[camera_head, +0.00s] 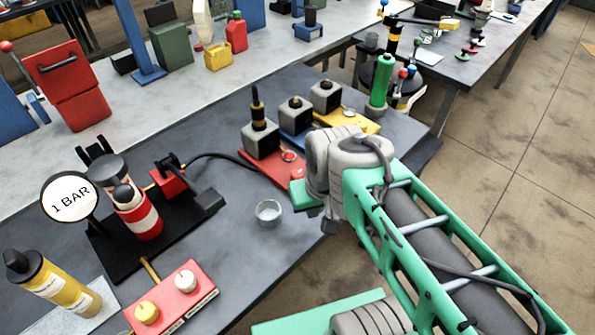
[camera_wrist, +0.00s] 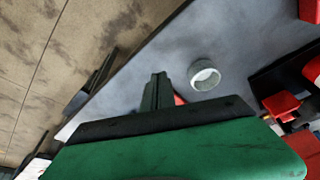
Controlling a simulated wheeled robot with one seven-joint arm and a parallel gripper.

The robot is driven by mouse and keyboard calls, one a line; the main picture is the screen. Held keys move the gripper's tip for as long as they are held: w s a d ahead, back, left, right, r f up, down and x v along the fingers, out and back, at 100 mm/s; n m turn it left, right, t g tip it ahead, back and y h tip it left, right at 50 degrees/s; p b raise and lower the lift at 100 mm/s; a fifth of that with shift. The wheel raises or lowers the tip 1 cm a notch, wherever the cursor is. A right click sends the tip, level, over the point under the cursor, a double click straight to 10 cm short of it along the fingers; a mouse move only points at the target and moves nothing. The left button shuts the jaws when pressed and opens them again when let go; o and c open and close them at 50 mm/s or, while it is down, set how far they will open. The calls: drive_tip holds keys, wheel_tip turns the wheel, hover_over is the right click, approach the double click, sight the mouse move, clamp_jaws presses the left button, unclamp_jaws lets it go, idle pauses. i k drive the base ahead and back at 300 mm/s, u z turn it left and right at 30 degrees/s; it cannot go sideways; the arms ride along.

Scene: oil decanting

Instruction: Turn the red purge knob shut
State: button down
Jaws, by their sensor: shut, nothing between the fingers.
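A small round red knob-like piece (camera_head: 289,155) sits on a red plate (camera_head: 262,166) in the head view, in front of a grey block with a black and yellow post; I cannot tell for certain that it is the purge knob. My gripper (camera_wrist: 158,88) is shut and empty in the wrist view, pointing down over the grey table. In the head view the gripper's green body (camera_head: 303,196) is just right of and nearer than the red plate, and the fingertips are hidden. A sliver of red (camera_wrist: 180,99) shows beside the fingers, mostly hidden.
A clear round cup (camera_head: 268,212) stands open on the table to the left of my gripper; it also shows in the wrist view (camera_wrist: 204,75). A black stand with a 1 BAR gauge (camera_head: 70,199) is farther left. Blue and yellow plates adjoin the red one.

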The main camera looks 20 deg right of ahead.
sight(296, 174)
drive_tip(key=u, duration=1.35)
drive_tip(key=k, duration=0.75)
drive_tip(key=z, duration=0.95)
drive_tip(key=i, duration=0.45)
